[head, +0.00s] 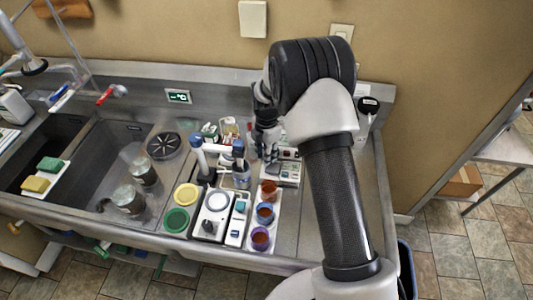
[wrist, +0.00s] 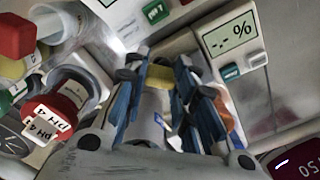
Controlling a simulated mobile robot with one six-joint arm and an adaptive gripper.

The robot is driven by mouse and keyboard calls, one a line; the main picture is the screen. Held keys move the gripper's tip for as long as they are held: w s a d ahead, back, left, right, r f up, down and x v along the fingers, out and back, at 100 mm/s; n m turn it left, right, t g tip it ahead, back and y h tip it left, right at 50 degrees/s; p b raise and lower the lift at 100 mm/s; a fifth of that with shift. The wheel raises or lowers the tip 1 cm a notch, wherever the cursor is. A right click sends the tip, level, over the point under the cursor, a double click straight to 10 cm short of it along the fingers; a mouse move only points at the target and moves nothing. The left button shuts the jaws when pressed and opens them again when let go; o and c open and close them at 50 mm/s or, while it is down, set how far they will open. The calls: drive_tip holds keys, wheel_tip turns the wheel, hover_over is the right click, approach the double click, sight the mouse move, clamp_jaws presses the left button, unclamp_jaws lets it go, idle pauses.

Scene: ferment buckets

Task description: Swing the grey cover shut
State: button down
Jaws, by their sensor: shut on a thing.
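My gripper (head: 266,150) reaches down over the back of the crowded counter, beside a white meter. In the wrist view my gripper's two blue-tinted fingers (wrist: 165,105) are closed on a pale grey piece (wrist: 152,108). It may be the grey cover, but the fingers hide most of it, so I cannot tell its shape, hinge or angle. A yellow piece (wrist: 158,76) shows between the fingertips. An orange piece (wrist: 224,112) shows behind the right finger.
The white meter (wrist: 235,42) with a "-.- %" display stands close right of the fingers. A red-capped pH item (wrist: 58,110) is close left. Purple, blue and red-brown cups (head: 265,214) stand in front. A sink (head: 95,165) lies left; bare counter shows right.

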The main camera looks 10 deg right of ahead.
drive_tip(key=c, duration=1.3)
unclamp_jaws()
drive_tip(key=shift+r, duration=0.1)
wheel_tip(320, 180, up, 12)
drive_tip(key=shift+f, duration=0.1)
drive_tip(key=s+r+m+t+b, duration=0.2)
drive_tip(key=s+r+m, duration=0.8)
drive_tip(key=s+r, duration=0.35)
drive_tip(key=s+m+t+b, duration=0.1)
drive_tip(key=s+m, duration=0.3)
drive_tip(key=s, duration=0.2)
drive_tip(key=s+f+m+b, duration=0.1)
drive_tip(key=s+m, duration=0.3)
drive_tip(key=s, duration=0.3)
drive_tip(key=s+m+t, duration=0.1)
drive_tip(key=s+m, duration=0.3)
drive_tip(key=s, duration=0.2)
drive_tip(key=shift+s+d+f+m+t+b, duration=0.15)
drive_tip(key=shift+s+f+m+t+b, duration=0.15)
drive_tip(key=shift+f+b, duration=0.1)
